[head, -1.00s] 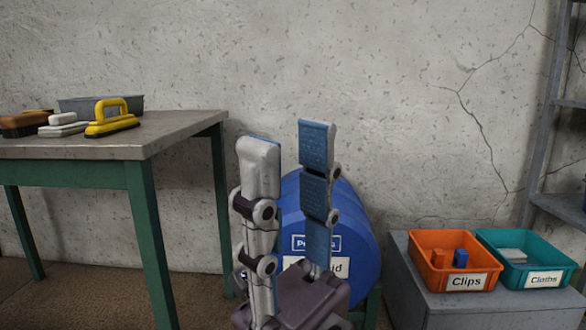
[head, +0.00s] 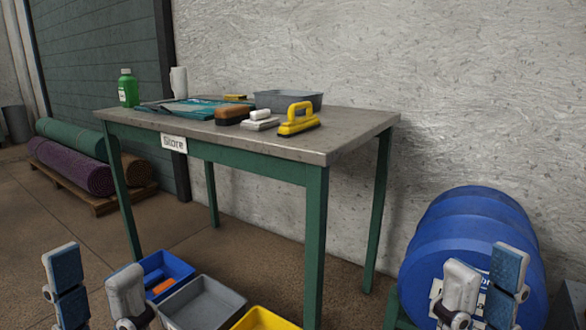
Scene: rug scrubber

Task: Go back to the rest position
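My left gripper (head: 95,267) is at the bottom left of the head view, with its fingers pointing up. Its two fingers stand apart with nothing between them. My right gripper (head: 486,265) is at the bottom right, also upright. Its fingers are apart and nothing shows between them. It appears in front of the blue drum and covers part of the drum's label. The lower parts of both grippers are cut off by the picture's edge.
A green-legged table (head: 345,135) holds brushes, a yellow-handled scrubber (head: 298,119), a grey tray (head: 288,99) and a green bottle (head: 128,87). Blue (head: 186,270), grey and yellow bins stand on the floor. A blue drum (head: 470,228) is at right, rolled rugs (head: 75,168) at left.

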